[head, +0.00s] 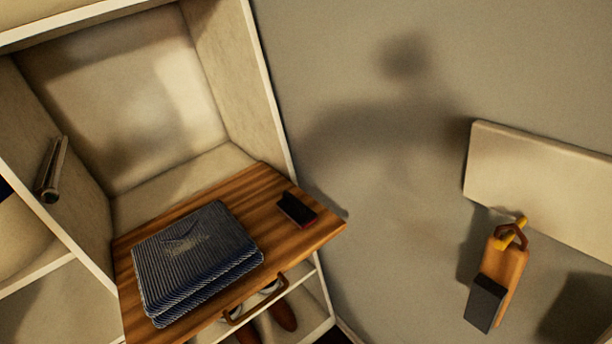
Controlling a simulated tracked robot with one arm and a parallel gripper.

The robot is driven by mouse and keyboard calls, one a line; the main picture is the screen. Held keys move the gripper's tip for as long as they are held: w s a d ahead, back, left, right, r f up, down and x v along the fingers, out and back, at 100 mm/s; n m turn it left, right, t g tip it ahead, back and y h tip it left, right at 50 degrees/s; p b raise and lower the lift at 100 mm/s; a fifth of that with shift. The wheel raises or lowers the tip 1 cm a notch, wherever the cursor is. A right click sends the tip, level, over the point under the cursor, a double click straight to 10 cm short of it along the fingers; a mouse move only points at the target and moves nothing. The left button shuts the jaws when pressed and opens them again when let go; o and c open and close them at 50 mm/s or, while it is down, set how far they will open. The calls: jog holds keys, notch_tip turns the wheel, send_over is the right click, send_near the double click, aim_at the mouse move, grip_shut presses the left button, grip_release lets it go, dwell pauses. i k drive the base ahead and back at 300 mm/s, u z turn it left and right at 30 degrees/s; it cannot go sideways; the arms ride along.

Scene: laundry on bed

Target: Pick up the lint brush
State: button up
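A wooden paddle-shaped brush (507,272) with a dark grey block-like pad (485,302) at its lower end hangs at the right of the head view. It looks like the lint brush. Its reddish-brown loop is around a yellow peg (512,233) just below a cream board on the wall. The brush hangs slightly tilted, its lower end to the left. My gripper is not in view, so its state and its distance from the brush do not show.
A cream wardrobe (227,85) stands at the left. Its pulled-out wooden shelf (277,237) bears folded blue striped cloth (195,257) and a small dark block with a reddish side (297,209). The shelf corner juts toward the brush. The cream board (540,185) is above the brush.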

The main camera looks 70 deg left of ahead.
aim_at(302, 216)
jog(key=u, duration=0.55)
jog(key=i, duration=0.9)
jog(key=u, duration=0.85)
jog(key=k, duration=0.7)
jog(key=u, duration=0.15)
jog(key=i, duration=0.8)
jog(key=z, duration=0.1)
